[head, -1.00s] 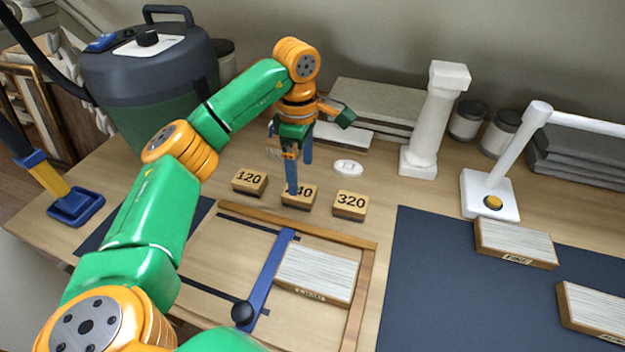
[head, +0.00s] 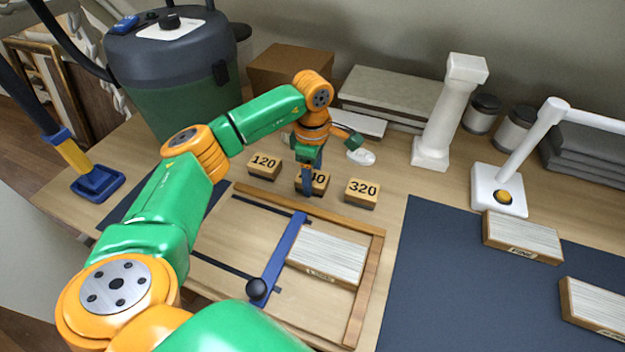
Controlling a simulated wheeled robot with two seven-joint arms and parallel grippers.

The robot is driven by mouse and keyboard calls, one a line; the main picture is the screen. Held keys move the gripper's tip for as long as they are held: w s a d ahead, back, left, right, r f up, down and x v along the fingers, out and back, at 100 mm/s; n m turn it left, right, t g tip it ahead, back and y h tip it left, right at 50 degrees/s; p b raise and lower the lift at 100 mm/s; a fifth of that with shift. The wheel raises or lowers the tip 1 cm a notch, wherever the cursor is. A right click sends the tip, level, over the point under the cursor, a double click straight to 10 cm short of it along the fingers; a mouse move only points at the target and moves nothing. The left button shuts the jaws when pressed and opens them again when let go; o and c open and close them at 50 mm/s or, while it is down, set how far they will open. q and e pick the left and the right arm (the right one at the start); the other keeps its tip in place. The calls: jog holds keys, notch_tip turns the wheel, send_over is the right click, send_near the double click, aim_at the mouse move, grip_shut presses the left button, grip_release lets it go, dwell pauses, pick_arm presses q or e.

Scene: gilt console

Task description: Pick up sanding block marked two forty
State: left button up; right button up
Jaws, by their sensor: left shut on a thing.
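Three small sanding blocks stand in a row on the wooden table behind the wooden frame. The left one (head: 264,167) is marked 120 and the right one (head: 362,192) is marked 320. The middle block (head: 319,181) shows only the end of its number, as a finger covers the rest. My left gripper (head: 308,182) points down at this middle block and is shut on it, with a finger in front of its face. Whether the block is off the table cannot be told. My right gripper is not in view.
The wooden frame (head: 377,270) with a blue bar (head: 283,255) lies in front of the blocks. A white column (head: 448,115), a white lamp base (head: 497,190) and a green-grey vacuum (head: 178,80) stand around. A dark mat (head: 440,290) lies at right.

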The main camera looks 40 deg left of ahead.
pick_arm(q)
jog(key=shift+w+r+b, duration=0.15)
jog(key=shift+r+b, duration=0.6)
jog(key=shift+r, duration=0.75)
jog(key=s+d+r, duration=0.7)
jog(key=s+r, duration=0.3)
jog(key=s, duration=0.2)
jog(key=shift+d+p, duration=0.2)
jog(key=shift+p, duration=0.15)
jog(key=shift+s, duration=0.1)
jog(key=o, duration=0.5)
jog(key=c, duration=0.3)
